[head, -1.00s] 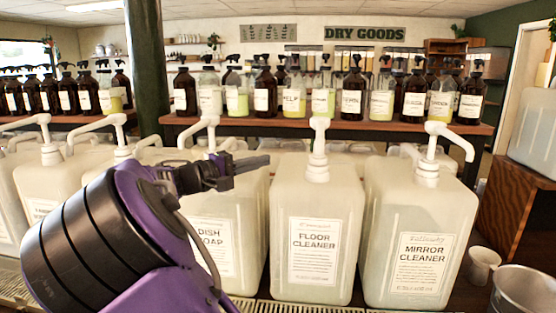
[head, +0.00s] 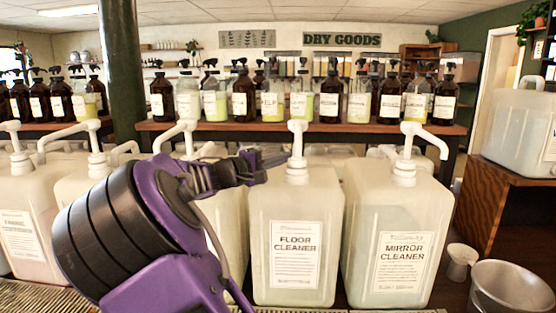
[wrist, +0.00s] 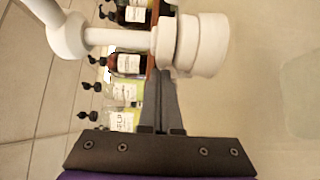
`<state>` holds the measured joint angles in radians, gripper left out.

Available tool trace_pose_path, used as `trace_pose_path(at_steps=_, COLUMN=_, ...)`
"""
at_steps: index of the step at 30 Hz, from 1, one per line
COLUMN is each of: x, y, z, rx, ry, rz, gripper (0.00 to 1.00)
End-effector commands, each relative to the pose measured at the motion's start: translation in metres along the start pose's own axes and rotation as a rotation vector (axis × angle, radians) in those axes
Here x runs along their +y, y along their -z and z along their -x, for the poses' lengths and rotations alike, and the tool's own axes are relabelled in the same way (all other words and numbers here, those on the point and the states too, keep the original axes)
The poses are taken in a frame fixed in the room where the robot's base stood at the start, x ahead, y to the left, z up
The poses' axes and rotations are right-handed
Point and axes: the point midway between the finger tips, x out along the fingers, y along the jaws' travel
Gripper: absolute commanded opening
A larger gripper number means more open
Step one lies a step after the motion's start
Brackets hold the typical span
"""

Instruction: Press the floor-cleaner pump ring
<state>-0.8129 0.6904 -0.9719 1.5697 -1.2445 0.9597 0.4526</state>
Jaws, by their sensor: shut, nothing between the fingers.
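The floor-cleaner jug (head: 298,210) is a large off-white container labelled FLOOR CLEANER, standing upright in the middle of the head view. Its white pump (head: 297,139) has a ringed collar (head: 297,174) at the base, and its head points toward me. In the wrist view the scene lies on its side, and the thick ring of a white pump (wrist: 197,45) is just beyond my fingertips. My gripper (head: 286,157) is shut and empty, left of the floor-cleaner pump, at the height of its stem just above the collar. Whether it touches the pump I cannot tell.
The mirror-cleaner jug (head: 397,225) stands close on the right, its pump spout (head: 433,139) reaching right. My arm hides much of the jug on the left. Bottles (head: 330,98) line a shelf behind. A metal bucket (head: 510,290) and a white cup (head: 461,262) are at lower right.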

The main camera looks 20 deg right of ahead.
Motion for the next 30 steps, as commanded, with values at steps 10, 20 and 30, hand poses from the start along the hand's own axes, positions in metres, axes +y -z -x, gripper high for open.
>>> trace_pose_path(at_steps=10, x=0.006, y=0.002, z=-0.004, rx=-0.081, ry=-0.005, rz=0.0, gripper=0.0)
trace_pose_path(at_steps=20, x=0.0, y=0.001, z=-0.012, rx=-0.136, ry=0.0, rz=0.0, gripper=0.0)
trace_pose_path(at_steps=30, x=0.0, y=0.003, z=-0.003, rx=-0.132, ry=0.001, rz=0.0, gripper=0.0)
